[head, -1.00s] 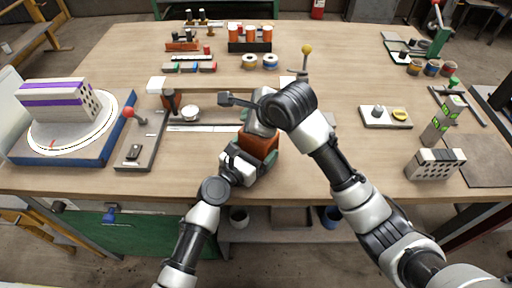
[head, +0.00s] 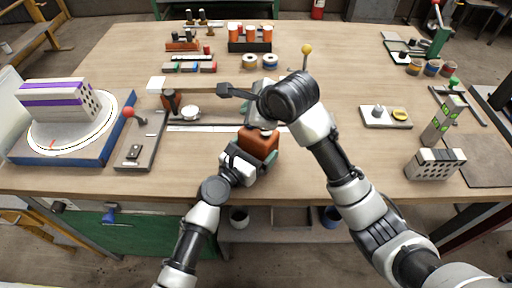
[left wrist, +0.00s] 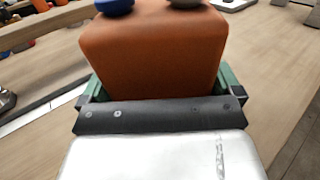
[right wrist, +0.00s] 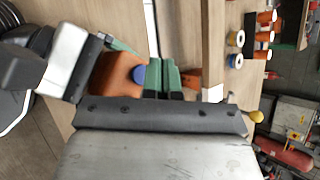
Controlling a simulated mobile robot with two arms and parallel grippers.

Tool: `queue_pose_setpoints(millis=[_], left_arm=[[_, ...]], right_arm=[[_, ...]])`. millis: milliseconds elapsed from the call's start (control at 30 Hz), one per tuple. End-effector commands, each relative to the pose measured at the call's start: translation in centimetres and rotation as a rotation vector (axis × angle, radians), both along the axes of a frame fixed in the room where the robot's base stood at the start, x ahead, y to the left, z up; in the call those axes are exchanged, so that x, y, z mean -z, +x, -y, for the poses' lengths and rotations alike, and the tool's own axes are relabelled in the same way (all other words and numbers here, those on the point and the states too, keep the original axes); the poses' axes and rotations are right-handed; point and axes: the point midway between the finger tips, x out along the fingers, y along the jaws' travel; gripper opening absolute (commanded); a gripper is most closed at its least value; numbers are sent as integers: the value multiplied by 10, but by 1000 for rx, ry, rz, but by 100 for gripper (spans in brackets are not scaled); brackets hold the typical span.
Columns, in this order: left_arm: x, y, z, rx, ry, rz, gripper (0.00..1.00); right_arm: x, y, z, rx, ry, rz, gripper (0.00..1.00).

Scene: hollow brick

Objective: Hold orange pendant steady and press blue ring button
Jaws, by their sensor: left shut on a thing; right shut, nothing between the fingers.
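The orange pendant (head: 258,143) is a box held above the front middle of the bench. My left gripper (head: 250,154) is shut on it, with a green finger on each side in the left wrist view (left wrist: 160,88). A blue button (left wrist: 115,5) and a grey one (left wrist: 185,3) sit on its end. In the right wrist view the blue button (right wrist: 139,74) faces my right gripper (right wrist: 165,82), which is shut and empty beside it. A small gap seems to lie between them. In the head view my right gripper (head: 262,116) hides the button end.
A turntable with a purple-striped brick (head: 58,100) stands at the left. A red-knobbed lever (head: 128,113) is close by. A hollow brick (head: 435,164) and a tray with a yellow item (head: 400,115) are at the right. A yellow-knobbed rod (head: 306,50) stands behind my right arm.

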Motion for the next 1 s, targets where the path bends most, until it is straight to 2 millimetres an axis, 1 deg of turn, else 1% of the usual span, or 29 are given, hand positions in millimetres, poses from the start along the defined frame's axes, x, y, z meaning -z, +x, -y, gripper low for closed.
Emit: queue_pose_setpoints(millis=[100,400,533,767,800,1000], left_arm=[[0,0,0,1,0,-1,58],[0,0,0,1,0,-1,58],[0,0,0,1,0,-1,58],[0,0,0,1,0,-1,58],[0,0,0,1,0,-1,100],[0,0,0,1,0,-1,100]], right_arm=[[-14,0,-1,-2,2,2,0],[-42,0,-1,-1,2,3,0],[-48,0,-1,-2,1,1,0],[-48,0,0,-1,0,1,0],[-48,0,0,-1,0,1,0],[-48,0,0,-1,0,1,0]])
